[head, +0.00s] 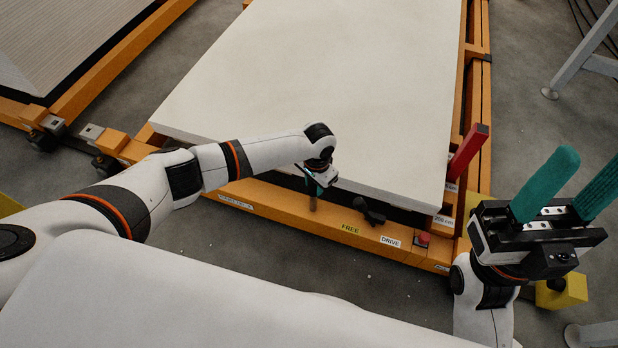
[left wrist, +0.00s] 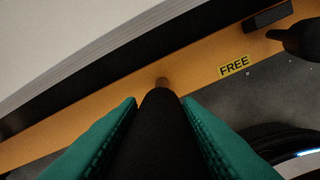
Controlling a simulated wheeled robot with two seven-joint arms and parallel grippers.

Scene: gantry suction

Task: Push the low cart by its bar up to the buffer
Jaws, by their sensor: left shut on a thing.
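The low cart has an orange frame (head: 300,214) and carries a large white slab (head: 330,75). Its near side has a yellow FREE label (head: 351,229) and a white DRIVE label (head: 390,241). My left gripper (head: 316,183) is at this near side, shut on a dark handle (left wrist: 160,125), which sits between the green fingers in the left wrist view. A brownish stub shows at the handle's far end. I cannot tell whether this handle is the cart's bar. My right gripper (head: 590,170) is open and empty, right of the cart. I cannot pick out the buffer.
A red upright handle (head: 468,152) stands at the cart's right edge. A black knob (head: 370,211) and a red button (head: 422,239) are on the near side. Another orange-framed unit (head: 100,75) stands at the left. A yellow block (head: 561,291) lies below my right gripper.

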